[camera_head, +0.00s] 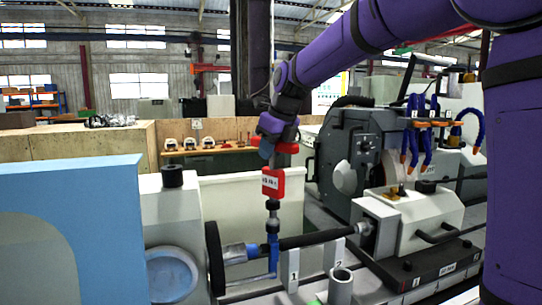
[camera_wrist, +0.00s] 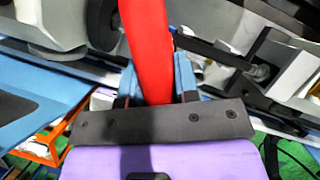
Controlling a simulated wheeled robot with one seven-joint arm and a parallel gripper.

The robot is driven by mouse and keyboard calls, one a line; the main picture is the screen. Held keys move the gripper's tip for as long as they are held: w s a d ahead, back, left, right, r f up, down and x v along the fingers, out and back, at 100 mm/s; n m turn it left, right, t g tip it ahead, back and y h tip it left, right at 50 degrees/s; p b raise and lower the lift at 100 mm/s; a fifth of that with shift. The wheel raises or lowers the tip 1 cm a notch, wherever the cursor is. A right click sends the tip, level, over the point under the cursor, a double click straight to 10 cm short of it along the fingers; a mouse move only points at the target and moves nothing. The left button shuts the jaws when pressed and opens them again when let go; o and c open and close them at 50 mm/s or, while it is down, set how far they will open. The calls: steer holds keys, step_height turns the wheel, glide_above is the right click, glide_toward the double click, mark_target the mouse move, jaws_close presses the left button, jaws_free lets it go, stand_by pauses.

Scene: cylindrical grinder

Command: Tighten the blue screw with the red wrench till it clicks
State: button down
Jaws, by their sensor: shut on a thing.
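The red wrench (camera_head: 272,183) is in my gripper (camera_head: 268,147) in the head view, with a labelled red block below the hand and a metal end pointing down. In the wrist view its red body (camera_wrist: 149,45) runs between the blue fingers of my gripper (camera_wrist: 157,82), which are shut on it. The blue screw (camera_head: 273,248) stands upright at the grinder's shaft, straight below the wrench end. The wrench end appears to meet the top of the screw; I cannot tell whether it is fully seated.
A dark horizontal shaft (camera_head: 315,238) runs right from beside the screw to the tailstock (camera_head: 376,228). White numbered blocks (camera_head: 292,268) stand just right of the screw. A light blue panel (camera_head: 85,180) fills the left front. The grinding wheel housing (camera_head: 343,145) is behind right.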

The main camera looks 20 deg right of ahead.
steer(key=shift+r, duration=1.35)
